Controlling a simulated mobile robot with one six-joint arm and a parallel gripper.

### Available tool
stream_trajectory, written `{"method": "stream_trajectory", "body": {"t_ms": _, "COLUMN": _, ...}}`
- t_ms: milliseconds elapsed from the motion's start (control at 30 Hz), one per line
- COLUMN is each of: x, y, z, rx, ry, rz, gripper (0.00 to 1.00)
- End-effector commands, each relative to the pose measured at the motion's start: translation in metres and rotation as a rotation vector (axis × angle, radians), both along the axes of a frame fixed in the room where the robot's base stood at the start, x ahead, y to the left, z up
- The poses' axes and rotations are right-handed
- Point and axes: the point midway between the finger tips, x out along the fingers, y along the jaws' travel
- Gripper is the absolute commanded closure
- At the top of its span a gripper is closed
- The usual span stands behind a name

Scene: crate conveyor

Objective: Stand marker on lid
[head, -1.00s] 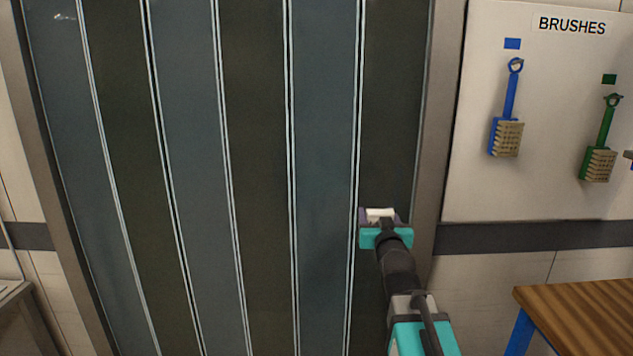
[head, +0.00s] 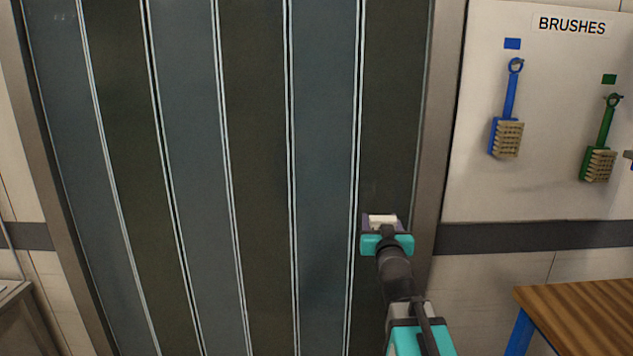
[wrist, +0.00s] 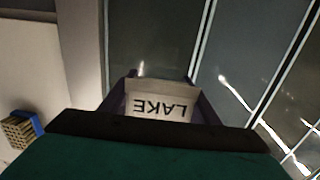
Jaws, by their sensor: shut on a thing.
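My gripper (head: 382,220) is in front of the strip curtain in the head view, at the end of my outstretched arm. It is shut on a pale block-like thing (head: 382,222). In the wrist view the held thing (wrist: 158,107) lies between the two purple fingers and shows a pale face with the word LAKE, upside down in the picture. I take it to be the marker. Its lower part is hidden behind the gripper body. No lid can be made out in either view.
A strip curtain (head: 255,150) in a metal frame fills the left and middle. A board (head: 560,190) marked BRUSHES holds a blue brush (head: 507,125) and a green brush (head: 601,150). A wooden-topped table (head: 585,310) stands at lower right, and a metal surface edge (head: 12,292) at lower left.

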Motion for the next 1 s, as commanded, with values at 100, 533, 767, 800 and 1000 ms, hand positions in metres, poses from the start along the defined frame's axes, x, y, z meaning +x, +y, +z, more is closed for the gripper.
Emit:
{"method": "stream_trajectory", "body": {"t_ms": 100, "x": -0.001, "y": -0.001, "z": -0.002, "rx": -0.002, "ry": 0.0, "rz": -0.007, "gripper": 0.88}}
{"method": "stream_trajectory", "body": {"t_ms": 533, "x": -0.002, "y": -0.007, "z": -0.007, "rx": 0.0, "ry": 0.0, "rz": -0.033, "gripper": 0.88}}
{"method": "stream_trajectory", "body": {"t_ms": 767, "x": -0.003, "y": -0.011, "z": -0.01, "rx": -0.001, "ry": 0.0, "rz": -0.049, "gripper": 0.88}}
{"method": "stream_trajectory", "body": {"t_ms": 800, "x": -0.003, "y": -0.012, "z": -0.011, "rx": -0.001, "ry": 0.0, "rz": -0.052, "gripper": 0.88}}
{"method": "stream_trajectory", "body": {"t_ms": 1000, "x": -0.005, "y": -0.016, "z": -0.014, "rx": -0.001, "ry": 0.0, "rz": -0.069, "gripper": 0.88}}
